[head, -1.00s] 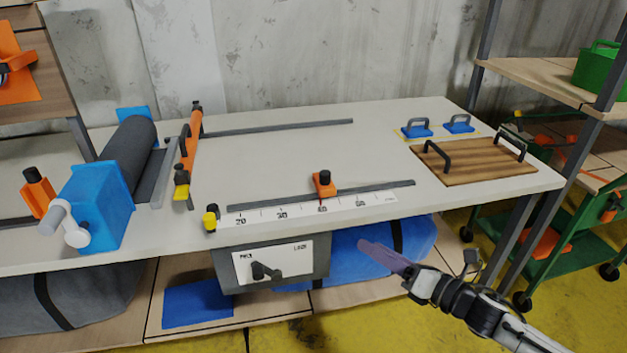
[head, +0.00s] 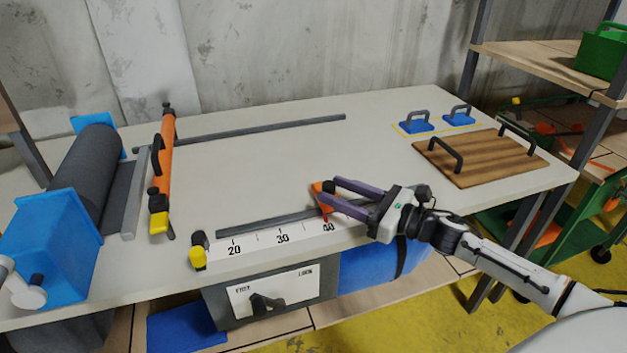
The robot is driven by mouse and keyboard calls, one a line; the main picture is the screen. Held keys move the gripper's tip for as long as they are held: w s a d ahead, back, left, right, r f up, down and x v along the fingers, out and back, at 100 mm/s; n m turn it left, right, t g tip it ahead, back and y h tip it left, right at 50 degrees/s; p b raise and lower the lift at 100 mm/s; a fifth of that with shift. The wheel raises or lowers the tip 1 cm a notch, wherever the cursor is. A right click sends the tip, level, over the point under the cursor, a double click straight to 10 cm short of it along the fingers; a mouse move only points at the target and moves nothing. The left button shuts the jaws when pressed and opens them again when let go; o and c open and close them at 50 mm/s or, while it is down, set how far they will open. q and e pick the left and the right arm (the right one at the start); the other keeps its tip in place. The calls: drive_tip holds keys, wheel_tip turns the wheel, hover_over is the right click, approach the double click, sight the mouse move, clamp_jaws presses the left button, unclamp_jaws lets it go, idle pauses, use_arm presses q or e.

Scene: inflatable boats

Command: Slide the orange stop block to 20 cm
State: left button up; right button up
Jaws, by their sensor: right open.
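The orange stop block (head: 319,188) sits on the dark rail (head: 265,221) at about the 40 mark of the white scale (head: 258,242). The scale also shows 20 and 30 to its left. My right gripper (head: 330,190) is at the block, its two purple fingers spread and pointing left. The fingers hide much of the block and its dark knob, and I cannot tell whether they touch it. The right hand also covers the scale right of 40. My left gripper is not in view.
A yellow and black end piece (head: 197,255) stands at the scale's left end. An orange bar (head: 162,170), a blue-ended roller (head: 40,250) and a wooden board with handles (head: 480,158) are on the table (head: 250,170). A grey lever box (head: 325,286) hangs below the front edge.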

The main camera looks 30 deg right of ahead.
sight(315, 189)
drive_tip(key=shift+x, duration=3.2)
drive_tip(key=shift+c, duration=0.3)
clamp_jaws()
